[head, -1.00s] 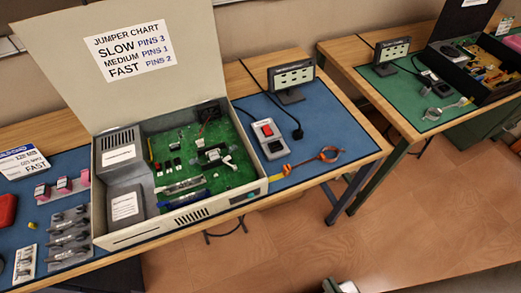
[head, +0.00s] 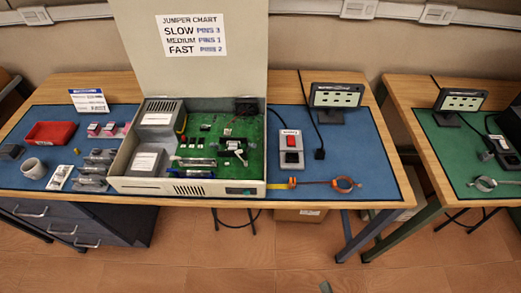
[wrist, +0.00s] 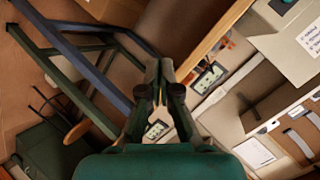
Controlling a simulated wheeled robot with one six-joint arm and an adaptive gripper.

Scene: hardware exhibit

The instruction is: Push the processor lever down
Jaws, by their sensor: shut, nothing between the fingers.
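The open computer case (head: 190,188) stands on the blue mat of the middle bench in the head view, with its lid raised behind. Inside lies a green circuit board (head: 205,150). A dark processor socket with a pale lever (head: 238,151) sits on the right part of the board. The lever is too small to tell its exact angle. My gripper (wrist: 162,72) is shut and empty in the wrist view, away from the board, with floor and bench legs beyond it. The processor lever cannot be made out in the wrist view.
The raised lid carries a jumper chart (head: 192,36). Floor before the bench is clear.

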